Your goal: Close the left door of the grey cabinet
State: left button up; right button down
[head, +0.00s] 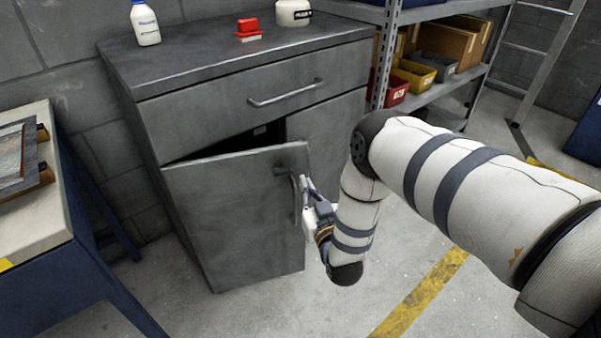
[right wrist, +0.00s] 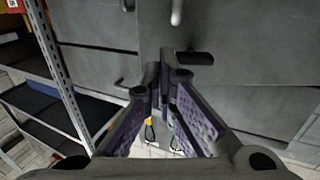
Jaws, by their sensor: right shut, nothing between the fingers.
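The grey cabinet (head: 228,112) stands against the wall. Its left door (head: 235,215) is partly open, with its right edge swung out and a dark gap above it. The door's upright bar handle (head: 295,200) is near that edge. The right door (head: 330,122) is flush with the front. My right gripper (head: 305,186) is at the handle, its fingers close beside it; I cannot tell whether they touch it. In the right wrist view the purple-padded fingers (right wrist: 164,62) come together at the tips with nothing between them, in front of a grey surface. My left gripper is out of view.
A workbench (head: 35,220) stands at the left, near the door. A metal shelf unit (head: 440,88) with several bins is right of the cabinet. A bottle (head: 145,24), a red object (head: 248,29) and a white jar (head: 293,12) stand on top. Floor in front is clear.

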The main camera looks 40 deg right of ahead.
aim_at(297, 164)
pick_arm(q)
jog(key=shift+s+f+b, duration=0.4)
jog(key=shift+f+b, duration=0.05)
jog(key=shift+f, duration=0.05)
pick_arm(e)
jog(key=x, duration=0.6)
jog(key=shift+w+d, duration=0.1)
jog(key=shift+w, duration=0.1)
